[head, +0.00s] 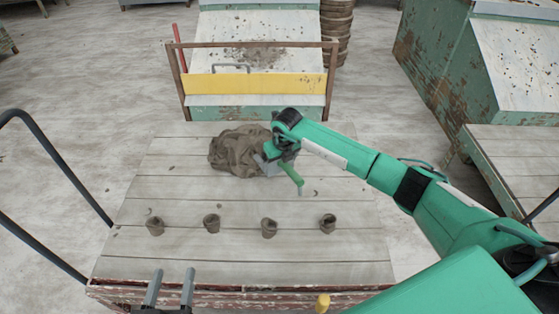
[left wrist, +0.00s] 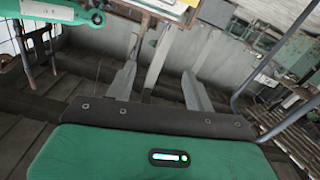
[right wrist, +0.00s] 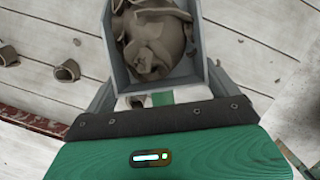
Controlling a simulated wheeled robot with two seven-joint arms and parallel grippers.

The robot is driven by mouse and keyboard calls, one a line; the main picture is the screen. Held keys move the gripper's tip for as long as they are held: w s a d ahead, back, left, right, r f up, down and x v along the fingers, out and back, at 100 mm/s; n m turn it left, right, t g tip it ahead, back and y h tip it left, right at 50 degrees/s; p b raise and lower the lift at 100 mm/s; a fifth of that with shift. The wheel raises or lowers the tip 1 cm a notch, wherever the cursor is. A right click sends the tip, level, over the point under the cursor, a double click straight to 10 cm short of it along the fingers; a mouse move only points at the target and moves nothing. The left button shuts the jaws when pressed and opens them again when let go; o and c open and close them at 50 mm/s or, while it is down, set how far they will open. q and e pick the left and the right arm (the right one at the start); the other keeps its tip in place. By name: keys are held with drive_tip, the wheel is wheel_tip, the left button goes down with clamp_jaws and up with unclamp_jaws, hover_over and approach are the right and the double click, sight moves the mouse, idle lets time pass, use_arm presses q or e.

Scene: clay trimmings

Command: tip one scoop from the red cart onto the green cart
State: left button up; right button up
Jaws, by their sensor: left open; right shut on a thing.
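The red cart (head: 240,271) has a pale plank top and a worn red front edge. A brown heap of clay trimmings (head: 232,150) lies towards its far side. My right gripper (head: 283,157) is above the cart beside the heap, shut on a scoop (head: 290,176) with a green handle. In the right wrist view, the grey scoop pan (right wrist: 113,70) shows brown clay trimmings (right wrist: 155,40) inside its walls. The green cart (head: 515,165), plank-topped with a green edge, stands at the right, partly out of view. My left gripper (head: 170,288) is open and empty at the red cart's front edge.
Several small brown cups (head: 212,223) stand in a row across the red cart. A yellow-panelled frame (head: 255,84) and a green bin stand behind it. A dark handrail (head: 60,160) curves at the left. Floor shows between the two carts.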

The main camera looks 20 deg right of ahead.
idle(0.4)
drive_tip(key=shift+r, duration=0.2)
drive_tip(key=shift+r+p, duration=0.45)
drive_tip(key=shift+r, duration=0.1)
use_arm(q)
drive_tip(key=shift+s+f+g+y+p, duration=0.5)
drive_tip(key=shift+s+f+g, duration=0.85)
drive_tip(key=shift+f+g, duration=0.9)
use_arm(e)
drive_tip(key=shift+v, duration=0.8)
wheel_tip(320, 180, up, 2)
drive_tip(key=shift+w+t+p, duration=0.2)
drive_tip(key=shift+t+p, duration=0.2)
drive_tip(key=shift+p, duration=0.25)
use_arm(q)
drive_tip(key=s+a+g+y+p, duration=0.3)
drive_tip(key=a+g, duration=0.3)
drive_tip(key=a, duration=0.3)
drive_tip(key=shift+s+f+y, duration=0.35)
drive_tip(key=shift+s+y, duration=0.05)
drive_tip(key=shift+y, duration=0.1)
use_arm(e)
wheel_tip(320, 180, up, 7)
drive_tip(key=t, duration=0.1)
use_arm(q)
drive_tip(key=shift+d+p, duration=0.1)
drive_tip(key=shift+p, duration=0.25)
